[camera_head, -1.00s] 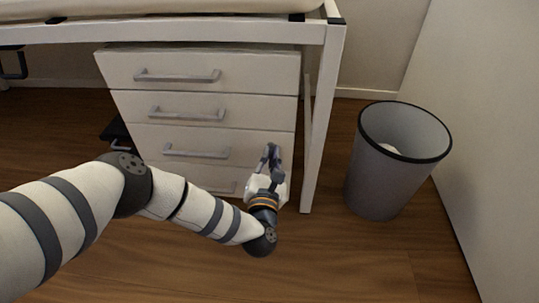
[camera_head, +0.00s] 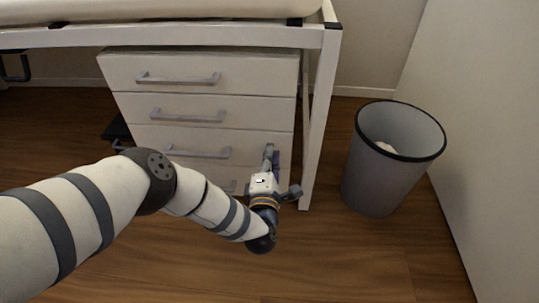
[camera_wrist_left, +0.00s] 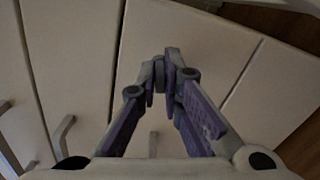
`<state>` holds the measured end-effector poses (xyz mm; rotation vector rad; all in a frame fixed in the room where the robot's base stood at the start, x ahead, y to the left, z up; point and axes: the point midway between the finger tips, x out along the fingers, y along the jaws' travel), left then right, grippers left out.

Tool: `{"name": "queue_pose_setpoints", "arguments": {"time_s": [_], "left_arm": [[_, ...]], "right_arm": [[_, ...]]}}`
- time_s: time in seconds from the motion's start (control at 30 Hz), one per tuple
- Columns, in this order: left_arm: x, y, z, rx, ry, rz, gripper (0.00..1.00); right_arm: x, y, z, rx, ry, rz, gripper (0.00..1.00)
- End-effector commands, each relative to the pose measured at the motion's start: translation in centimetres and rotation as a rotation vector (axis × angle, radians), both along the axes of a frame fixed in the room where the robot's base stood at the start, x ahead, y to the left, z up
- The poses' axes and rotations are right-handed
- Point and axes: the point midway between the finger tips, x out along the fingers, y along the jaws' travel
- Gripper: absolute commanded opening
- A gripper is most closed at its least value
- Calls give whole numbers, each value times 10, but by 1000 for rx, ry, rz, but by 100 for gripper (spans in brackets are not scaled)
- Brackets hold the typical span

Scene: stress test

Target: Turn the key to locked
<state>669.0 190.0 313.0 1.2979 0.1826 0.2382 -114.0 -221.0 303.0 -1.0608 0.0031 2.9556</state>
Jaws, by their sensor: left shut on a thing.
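The white drawer cabinet (camera_head: 206,90) stands under the desk, and its front also fills much of the left wrist view (camera_wrist_left: 75,60). My left gripper (camera_head: 270,156) is at the right side of the cabinet front, low down, with its fingers against or very near a drawer face. In the left wrist view the fingertips (camera_wrist_left: 168,72) are closed together at the drawer front, with the hand rolled relative to the drawer seams. The key is hidden between the fingertips; neither its shape nor the lock can be made out. My right gripper is out of view.
A white desk leg (camera_head: 319,120) stands just right of the gripper. A grey waste bin (camera_head: 375,175) with something pale inside stands further right, near a pale wall panel (camera_head: 490,150). Grey drawer handles (camera_head: 188,116) stick out left of the gripper. The wooden floor in front is clear.

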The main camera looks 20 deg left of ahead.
Motion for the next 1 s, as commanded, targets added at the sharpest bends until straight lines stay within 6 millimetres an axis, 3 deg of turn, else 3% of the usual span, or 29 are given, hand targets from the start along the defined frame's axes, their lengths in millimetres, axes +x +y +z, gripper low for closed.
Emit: {"name": "queue_pose_setpoints", "arguments": {"time_s": [0.4,1.0], "left_arm": [[0,1,0,219,61,2,0],[0,1,-1,271,78,3,0]], "right_arm": [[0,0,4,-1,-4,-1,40],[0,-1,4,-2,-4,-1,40]]}}
